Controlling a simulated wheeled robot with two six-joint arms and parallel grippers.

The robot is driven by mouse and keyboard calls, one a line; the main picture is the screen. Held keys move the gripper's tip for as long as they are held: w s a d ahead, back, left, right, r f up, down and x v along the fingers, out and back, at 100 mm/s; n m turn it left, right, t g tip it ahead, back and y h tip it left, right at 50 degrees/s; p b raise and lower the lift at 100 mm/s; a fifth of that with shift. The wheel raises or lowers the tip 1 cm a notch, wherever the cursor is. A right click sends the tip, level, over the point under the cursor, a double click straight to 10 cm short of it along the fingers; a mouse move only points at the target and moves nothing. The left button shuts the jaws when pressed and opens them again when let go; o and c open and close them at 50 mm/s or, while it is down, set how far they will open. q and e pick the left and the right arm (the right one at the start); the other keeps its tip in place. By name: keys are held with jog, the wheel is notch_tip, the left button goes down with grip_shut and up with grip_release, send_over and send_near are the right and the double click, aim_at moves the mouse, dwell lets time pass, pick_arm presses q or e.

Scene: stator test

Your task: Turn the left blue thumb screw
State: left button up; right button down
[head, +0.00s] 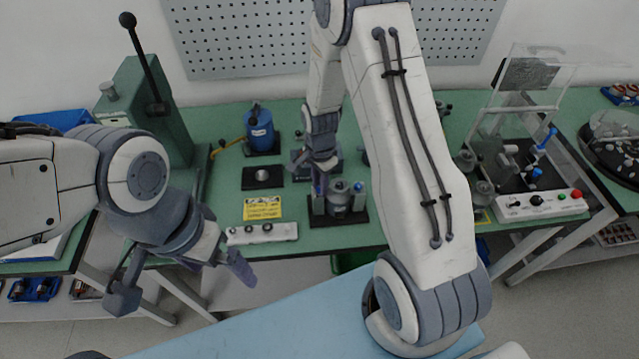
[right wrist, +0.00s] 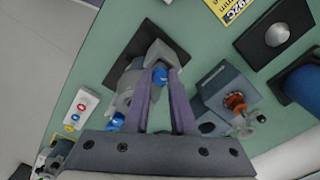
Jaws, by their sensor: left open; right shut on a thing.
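The left blue thumb screw (right wrist: 160,75) is between the fingertips of my right gripper (right wrist: 160,77) in the right wrist view. The jaws are shut on it. In the head view my right gripper (head: 320,182) reaches down to the left side of a fixture with a grey metal part (head: 340,190) on a dark base plate (head: 352,218), largely covering that screw. A second blue screw (head: 358,187) stands on the fixture's right side; it also shows in the right wrist view (right wrist: 116,121). My left gripper (head: 181,284) is open and empty in front of the table's edge.
A white box with knobs (head: 262,233) and a yellow sign (head: 262,208) lie left of the fixture. A black plate (head: 262,177) and a blue cylinder (head: 259,130) are behind. A green press (head: 150,110) stands at the left. A clear-shielded station (head: 535,140) stands at the right.

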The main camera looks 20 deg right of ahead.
jog(key=c, duration=0.7)
grip_release()
notch_tip(320, 180, up, 10)
jog(key=shift+r+b, duration=0.25)
jog(key=shift+b, duration=0.65)
jog(key=s+a+r+n, duration=0.7)
jog(key=s+a+n, duration=0.4)
jog(key=a, duration=0.1)
jog(key=s+a+n, duration=0.1)
jog(key=s+n, duration=0.2)
jog(key=s, duration=0.1)
jog(key=s+a+r+n, duration=0.1)
jog(key=s+n, duration=0.3)
jog(key=s+a+r+n+y, duration=0.1)
jog(key=s+n, duration=0.2)
jog(key=s, duration=0.1)
jog(key=shift+s+a+n, duration=0.25)
jog(key=shift+s+n, duration=0.05)
jog(key=shift+n, duration=0.1)
